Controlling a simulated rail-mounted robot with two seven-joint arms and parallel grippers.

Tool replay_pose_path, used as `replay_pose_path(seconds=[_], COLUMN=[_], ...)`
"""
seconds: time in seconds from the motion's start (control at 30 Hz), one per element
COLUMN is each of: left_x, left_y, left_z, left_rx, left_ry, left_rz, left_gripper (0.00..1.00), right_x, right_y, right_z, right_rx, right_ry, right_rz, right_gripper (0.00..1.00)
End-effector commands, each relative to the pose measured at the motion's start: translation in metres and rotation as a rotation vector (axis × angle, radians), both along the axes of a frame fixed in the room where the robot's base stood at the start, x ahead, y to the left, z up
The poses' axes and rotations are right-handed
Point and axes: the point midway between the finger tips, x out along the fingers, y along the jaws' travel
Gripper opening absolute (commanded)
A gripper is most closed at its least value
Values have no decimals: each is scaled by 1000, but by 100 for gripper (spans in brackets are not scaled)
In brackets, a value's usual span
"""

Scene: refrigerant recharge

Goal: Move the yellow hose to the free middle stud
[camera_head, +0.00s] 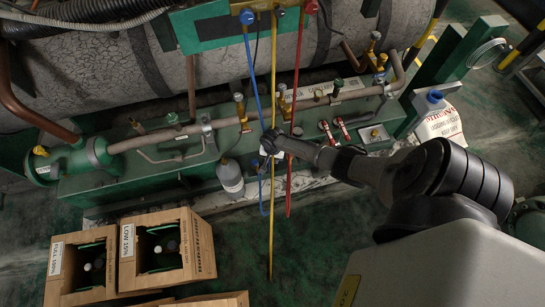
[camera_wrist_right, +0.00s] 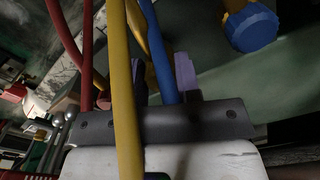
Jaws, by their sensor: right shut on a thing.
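The yellow hose (camera_head: 272,215) hangs in a near-straight line from the fittings at the top, between the blue hose (camera_head: 253,75) and the red hose (camera_head: 297,75). My right gripper (camera_head: 268,143) is at its middle height and shut. In the right wrist view the yellow hose (camera_wrist_right: 124,80) crosses close in front of the gripper's dark bar, with the blue hose (camera_wrist_right: 160,55) beside it. The grip point is largely hidden in both views. The middle stud cannot be told apart from the fittings at the top. My left gripper is not in view.
A large cracked pipe (camera_head: 335,40) runs behind a green frame carrying pipes and brass valves. A grey bottle (camera_head: 230,180) stands in front of the frame. Two wooden crates (camera_head: 198,240) stand at the lower left.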

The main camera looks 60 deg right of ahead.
Motion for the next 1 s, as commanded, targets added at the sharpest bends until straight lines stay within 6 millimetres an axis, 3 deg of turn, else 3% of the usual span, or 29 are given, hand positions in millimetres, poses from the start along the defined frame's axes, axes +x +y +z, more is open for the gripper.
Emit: replay_pose_path(seconds=[0.03, 0.07, 0.37, 0.67, 1.0], left_x=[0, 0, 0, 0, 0], left_y=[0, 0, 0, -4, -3], left_z=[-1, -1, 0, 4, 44], left_rx=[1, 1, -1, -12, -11], left_ry=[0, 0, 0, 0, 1], left_rz=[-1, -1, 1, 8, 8], left_gripper=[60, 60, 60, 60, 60], right_x=[0, 0, 0, 0, 0], right_y=[0, 0, 0, 0, 0], right_z=[-1, -1, -1, 4, 65], right_rx=[0, 0, 0, 0, 0], right_ry=[-1, -1, 0, 0, -1], right_rz=[0, 0, 0, 0, 0], right_gripper=[8, 33, 61, 61, 61])
